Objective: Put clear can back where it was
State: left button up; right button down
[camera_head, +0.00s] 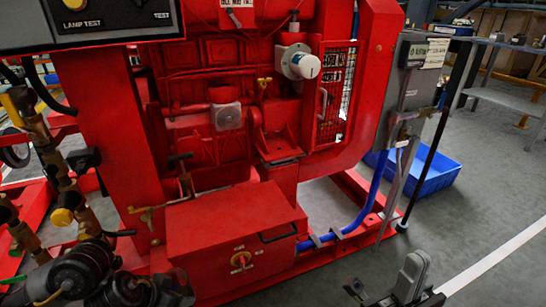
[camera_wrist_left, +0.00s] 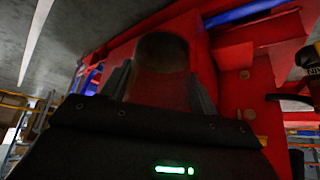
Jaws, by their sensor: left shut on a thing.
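The clear can (camera_wrist_left: 163,85) is see-through with a dark round end, and the red machine shows through it in the left wrist view. It sits between the two fingers of my left gripper (camera_wrist_left: 160,88), which is shut on it. In the head view I cannot make out the can. Dark parts at the lower left there are cut by the frame edge, and I cannot tell the left fingers among them. My right gripper (camera_head: 395,282) is low at the bottom right of the head view, partly cut off, and its opening is unclear.
The red pumpset (camera_head: 225,225) fills the middle, with a red box and switch in front. Brass pipes (camera_head: 60,185) with yellow caps stand at the left. A blue crate (camera_head: 430,178) lies on the floor behind a grey panel (camera_head: 415,85).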

pick_arm(q)
jog(key=w+d+r+m+g+h, duration=0.15)
jog(key=d+r+m, duration=0.3)
jog(key=r, duration=0.65)
jog(key=a+r, duration=0.4)
jog(key=r, duration=0.3)
jog(key=shift+s+a+r+m+h, duration=0.3)
jog(key=shift+s+a+m+h, duration=0.05)
jog(key=shift+a+m+h, duration=0.1)
